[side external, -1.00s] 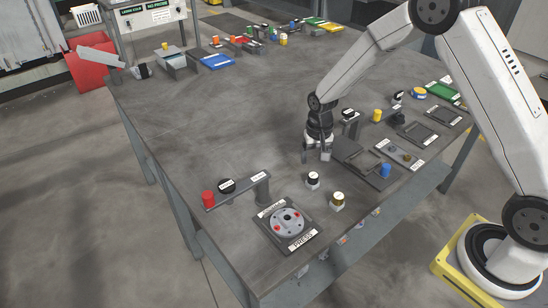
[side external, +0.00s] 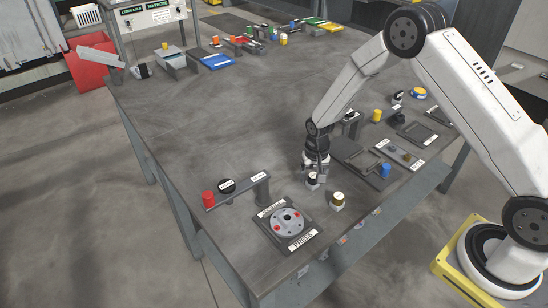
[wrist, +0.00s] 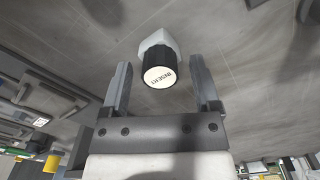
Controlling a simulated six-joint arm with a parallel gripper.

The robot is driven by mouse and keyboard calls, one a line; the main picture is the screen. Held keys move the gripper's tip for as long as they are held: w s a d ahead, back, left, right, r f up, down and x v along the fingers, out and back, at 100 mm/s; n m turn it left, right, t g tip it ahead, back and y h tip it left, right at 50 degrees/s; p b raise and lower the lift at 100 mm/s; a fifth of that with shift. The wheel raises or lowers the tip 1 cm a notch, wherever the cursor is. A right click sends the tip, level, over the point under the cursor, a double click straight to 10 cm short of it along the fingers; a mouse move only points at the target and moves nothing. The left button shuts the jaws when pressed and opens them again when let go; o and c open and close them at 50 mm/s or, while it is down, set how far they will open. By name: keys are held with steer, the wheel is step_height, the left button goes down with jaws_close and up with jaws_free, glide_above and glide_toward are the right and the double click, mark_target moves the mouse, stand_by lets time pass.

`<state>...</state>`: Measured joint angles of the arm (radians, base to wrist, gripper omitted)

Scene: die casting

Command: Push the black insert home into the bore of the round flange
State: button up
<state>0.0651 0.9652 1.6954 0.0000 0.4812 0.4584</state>
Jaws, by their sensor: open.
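The black insert (side external: 312,181) stands upright on a small white block near the middle of the table's front part. In the wrist view the insert (wrist: 158,78) shows its round white labelled top and lies between and just beyond the fingertips. My gripper (side external: 316,174) is open, directly above and behind the insert, and in the wrist view its two fingers (wrist: 162,75) are spread on either side without visible contact. The round grey flange (side external: 287,222) sits on a dark plate labelled PRESS near the front edge; it has a central bore and red spots.
A blue cylinder (side external: 385,170) and dark trays lie to the right. The table's left middle is clear.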

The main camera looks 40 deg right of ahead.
mark_target(313, 175)
jaws_close()
steer(key=shift+r, duration=0.85)
stand_by(1.1)
steer(key=shift+r, duration=1.05)
steer(key=s+a+r, duration=0.3)
steer(key=a, duration=0.4)
steer(key=s+a+r, duration=0.3)
steer(key=a, duration=0.5)
steer(key=shift+r, duration=0.3)
